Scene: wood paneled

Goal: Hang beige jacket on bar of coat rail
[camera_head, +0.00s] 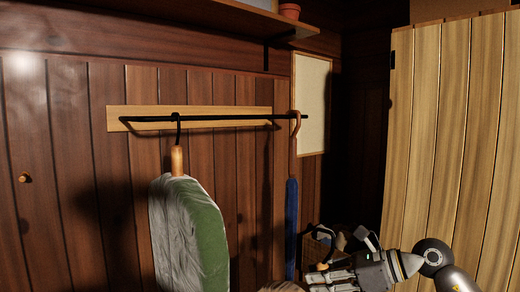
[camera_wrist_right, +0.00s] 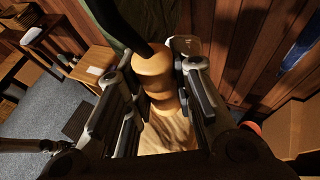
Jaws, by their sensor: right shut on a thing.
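The coat rail has a pale wooden backboard (camera_head: 200,112) and a thin black bar (camera_head: 225,118) on the wall. My right gripper (camera_head: 325,270) is low and to the right, below the bar's right end. In the right wrist view it (camera_wrist_right: 160,75) is shut on the wooden neck of a hanger (camera_wrist_right: 153,68). The hanger's black hook (camera_wrist_right: 130,30) points away from the gripper. The beige jacket (camera_wrist_right: 168,130) hangs from this hanger, partly hidden by the fingers. Its edge (camera_head: 283,287) shows at the bottom of the head view. My left gripper is not in view.
A green and white garment (camera_head: 190,235) hangs on the bar left of its middle. A blue umbrella-like thing (camera_head: 291,230) hangs by a wooden hook near the right end. The bar between them is clear. A shelf (camera_head: 215,18) is above; a pale wooden panel (camera_head: 450,130) stands right.

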